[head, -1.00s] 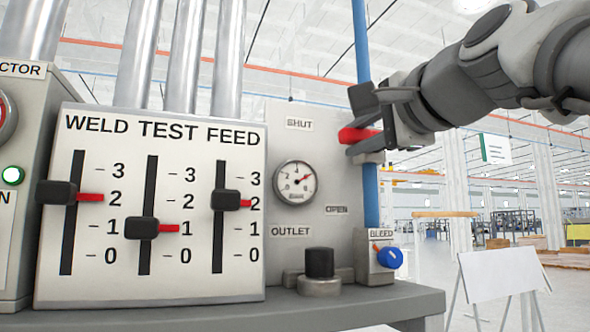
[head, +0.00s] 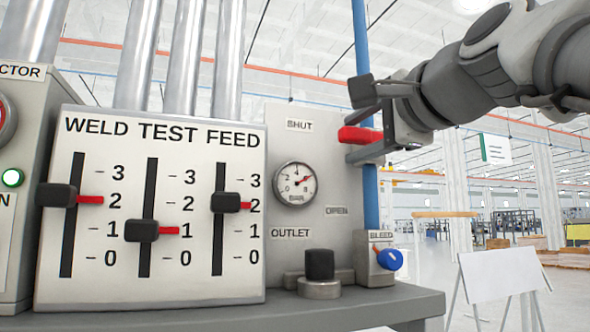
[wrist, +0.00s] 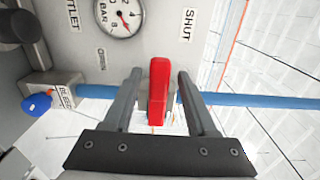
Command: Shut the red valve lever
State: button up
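The red valve lever (head: 358,135) sticks out in front of the blue pipe, a little below the height of the SHUT label (head: 299,125) and well above the OPEN label (head: 337,210). My gripper (head: 361,122) is open around it, one finger above and one below. In the wrist view the lever (wrist: 158,90) stands between the two fingers, with a visible gap on each side. Neither finger clearly touches it. The lever's pivot is mostly hidden.
The blue pipe (head: 361,50) runs vertically behind the lever. A gauge (head: 296,184) and panel are left. Below are a BLEED box with a blue knob (head: 389,259) and a black knob (head: 319,264). Sliders are further left. Open space lies right.

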jog(key=b+v, duration=0.3)
jog(key=v, duration=1.4)
jog(key=shift+s, duration=0.2)
jog(key=w+a+f+n+g+h+b, duration=0.1)
jog(key=w+f+n+g, duration=0.25)
jog(key=f, duration=1.05)
jog(key=w+f+n+g+h+b, duration=0.2)
jog(key=w+f, duration=0.3)
jog(key=f, duration=0.9)
jog(key=s+f+n+g+h, duration=0.1)
jog(key=s+f+n+g, duration=0.1)
jog(key=f, duration=0.8)
jog(key=s+f+n+g+b, duration=0.1)
jog(key=f+n, duration=0.3)
jog(key=f, duration=0.6)
jog(key=s+f+n+g+h, duration=0.1)
jog(key=s+f+n+g, duration=0.2)
jog(key=f, duration=0.8)
jog(key=shift+s+a+h, duration=0.3)
jog(key=shift+s+a, duration=0.05)
jog(key=shift+a, duration=0.1)
